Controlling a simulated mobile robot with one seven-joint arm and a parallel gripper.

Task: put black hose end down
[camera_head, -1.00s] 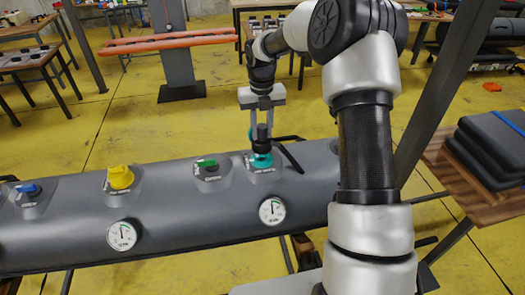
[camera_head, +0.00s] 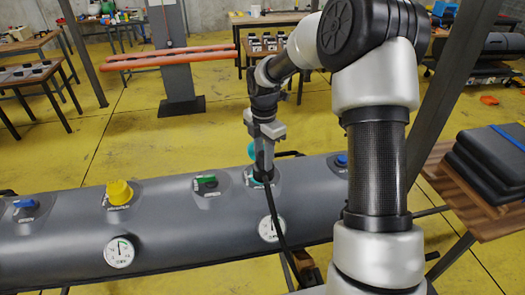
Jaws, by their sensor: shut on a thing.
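My gripper (camera_head: 264,160) is above the grey inflatable tube, at the teal valve (camera_head: 249,177), and is shut on the black hose end. The black hose (camera_head: 277,225) runs down from the fingers across the front of the tube, past the right gauge. The hose end itself is mostly hidden between the fingers. The teal valve is partly hidden behind the gripper and hose. I cannot tell whether the hose end touches the valve.
The grey tube (camera_head: 160,225) carries a green valve (camera_head: 207,183), a yellow cap (camera_head: 119,192), blue valves (camera_head: 25,207) (camera_head: 341,160) and two gauges (camera_head: 119,252) (camera_head: 270,229). Black cases (camera_head: 490,160) lie on a wooden table at right. Yellow floor behind the tube is open.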

